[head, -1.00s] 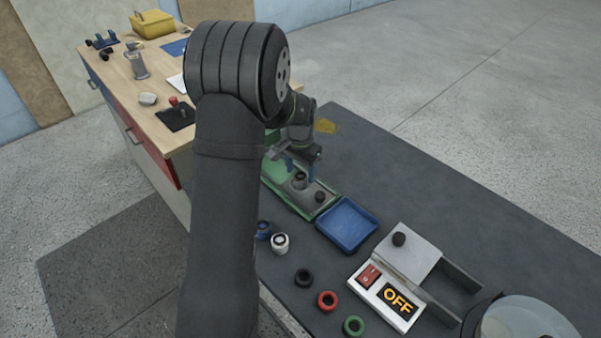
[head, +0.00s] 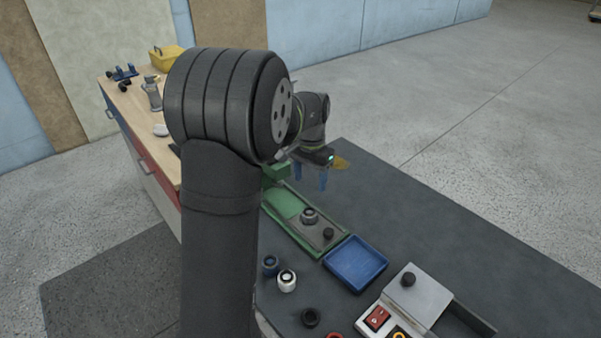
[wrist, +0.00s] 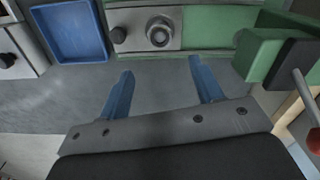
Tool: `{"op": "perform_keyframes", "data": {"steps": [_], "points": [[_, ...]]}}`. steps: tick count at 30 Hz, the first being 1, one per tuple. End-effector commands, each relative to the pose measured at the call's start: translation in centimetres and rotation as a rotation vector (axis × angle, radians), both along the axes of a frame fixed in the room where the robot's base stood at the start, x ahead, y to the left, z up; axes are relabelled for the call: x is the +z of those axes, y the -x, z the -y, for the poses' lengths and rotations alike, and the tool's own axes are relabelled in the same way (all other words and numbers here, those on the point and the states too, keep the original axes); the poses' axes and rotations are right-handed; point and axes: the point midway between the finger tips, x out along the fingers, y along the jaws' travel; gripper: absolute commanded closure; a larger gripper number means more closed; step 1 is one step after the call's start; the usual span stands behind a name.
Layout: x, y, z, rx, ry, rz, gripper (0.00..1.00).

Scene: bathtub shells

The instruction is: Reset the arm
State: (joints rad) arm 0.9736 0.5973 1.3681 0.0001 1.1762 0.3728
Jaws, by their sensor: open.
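My gripper (head: 309,178) is raised above the dark table, past the green fixture in the head view. In the wrist view its two blue fingers (wrist: 163,90) are spread wide with nothing between them. The green fixture (head: 283,203) holds a grey plate with a round metal-and-black part (head: 310,216) and a black knob (head: 328,234). In the wrist view the round part (wrist: 159,32) lies ahead of the fingertips, apart from them.
A blue tray (head: 355,263) sits beside the fixture. A white switch box with a red switch (head: 377,318) stands at lower right. Blue (head: 270,265), white (head: 286,281) and black (head: 311,318) ring parts lie near the front edge. A wooden bench (head: 130,105) stands at left.

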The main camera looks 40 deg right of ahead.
Motion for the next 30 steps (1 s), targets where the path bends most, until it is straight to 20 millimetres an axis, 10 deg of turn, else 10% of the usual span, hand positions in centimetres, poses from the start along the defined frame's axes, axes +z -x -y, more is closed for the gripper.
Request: {"op": "perform_keyframes", "data": {"steps": [23, 30], "points": [[-12.5, 0.1, -0.1, 0.0, -0.002, -0.003, 0.4], [-9.3, 0.0, 0.0, 0.0, 0.002, 0.0, 0.4]]}}
